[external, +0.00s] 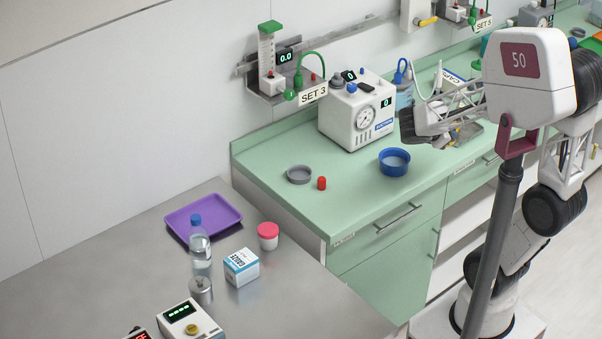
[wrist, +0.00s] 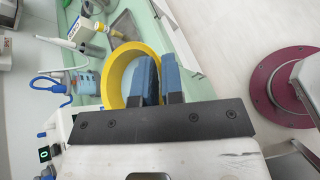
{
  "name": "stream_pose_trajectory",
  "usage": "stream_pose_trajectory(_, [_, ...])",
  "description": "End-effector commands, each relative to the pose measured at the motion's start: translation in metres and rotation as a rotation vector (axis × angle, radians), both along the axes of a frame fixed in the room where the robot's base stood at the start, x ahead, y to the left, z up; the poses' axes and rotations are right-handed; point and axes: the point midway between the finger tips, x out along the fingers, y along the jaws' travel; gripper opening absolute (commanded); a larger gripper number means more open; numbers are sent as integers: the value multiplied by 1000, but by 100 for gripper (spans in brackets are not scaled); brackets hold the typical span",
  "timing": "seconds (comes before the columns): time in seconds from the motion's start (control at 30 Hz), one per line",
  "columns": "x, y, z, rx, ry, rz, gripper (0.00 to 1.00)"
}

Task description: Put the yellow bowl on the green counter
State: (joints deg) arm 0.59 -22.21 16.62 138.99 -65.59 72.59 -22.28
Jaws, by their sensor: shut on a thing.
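The yellow bowl (wrist: 108,75) shows in the wrist view with its open side toward the camera. My gripper (wrist: 160,80) has its two blue fingers at the bowl's right wall and is shut on it; the near finger hides part of the rim.
On the counter are a blue ring-shaped dish (external: 394,169), a grey dish (external: 299,175), a red cap (external: 322,183) and a white machine with a gauge (external: 357,112). A grey pole with a white box (external: 530,72) stands in front. The counter's front left is clear.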

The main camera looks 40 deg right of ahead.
Motion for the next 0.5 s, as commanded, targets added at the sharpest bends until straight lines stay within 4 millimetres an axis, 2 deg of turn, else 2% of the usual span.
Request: stream_pose_trajectory(0.5, [-20,-18,6,10,18,102,0])
